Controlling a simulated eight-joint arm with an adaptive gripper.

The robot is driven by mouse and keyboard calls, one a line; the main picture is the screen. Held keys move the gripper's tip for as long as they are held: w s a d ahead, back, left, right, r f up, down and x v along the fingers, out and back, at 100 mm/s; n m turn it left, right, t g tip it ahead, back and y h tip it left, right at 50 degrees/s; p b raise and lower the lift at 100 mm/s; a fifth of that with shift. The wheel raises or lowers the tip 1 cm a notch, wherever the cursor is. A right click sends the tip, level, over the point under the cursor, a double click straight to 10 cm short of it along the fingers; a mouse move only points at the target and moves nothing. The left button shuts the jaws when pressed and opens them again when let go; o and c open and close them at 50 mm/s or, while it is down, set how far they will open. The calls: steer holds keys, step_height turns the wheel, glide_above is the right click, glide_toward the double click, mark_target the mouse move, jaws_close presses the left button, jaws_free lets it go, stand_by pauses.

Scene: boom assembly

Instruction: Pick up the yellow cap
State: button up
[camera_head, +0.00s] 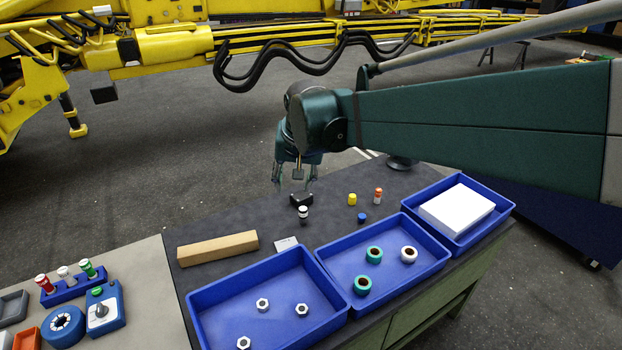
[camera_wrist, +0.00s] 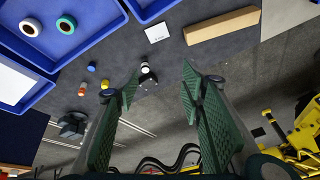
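The yellow cap (camera_head: 352,199) stands on the dark bench mat, left of an orange-and-white piece and behind a small blue cap. In the wrist view the yellow cap (camera_wrist: 105,85) is left of my gripper's fingers, close to the left finger's outer side in the picture. My gripper (camera_head: 294,184) is above the back part of the bench, to the left of the yellow cap. In the wrist view my gripper (camera_wrist: 160,85) has its two green fingers spread wide with nothing between them.
A black-and-white piece (camera_head: 303,214), blue cap (camera_head: 362,217) and orange-and-white piece (camera_head: 378,195) stand nearby. Blue trays (camera_head: 322,262) holding rings and nuts line the front. A wooden block (camera_head: 218,247) lies left. A white box (camera_head: 457,209) sits in the right tray.

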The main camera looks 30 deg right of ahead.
steer(key=w+d+f+m+g, duration=0.1)
steer(key=w+d+f+m, duration=0.2)
steer(key=w+d, duration=0.7)
steer(key=m+g+y, duration=0.1)
steer(key=m+g, duration=0.2)
steer(key=m, duration=0.6)
glide_above(352, 196)
step_height(352, 196, down, 26)
steer(key=shift+w+a+f, duration=0.1)
steer(key=shift+a, duration=0.05)
steer(key=shift+d+f, duration=0.3)
steer(key=shift+f, duration=1.3)
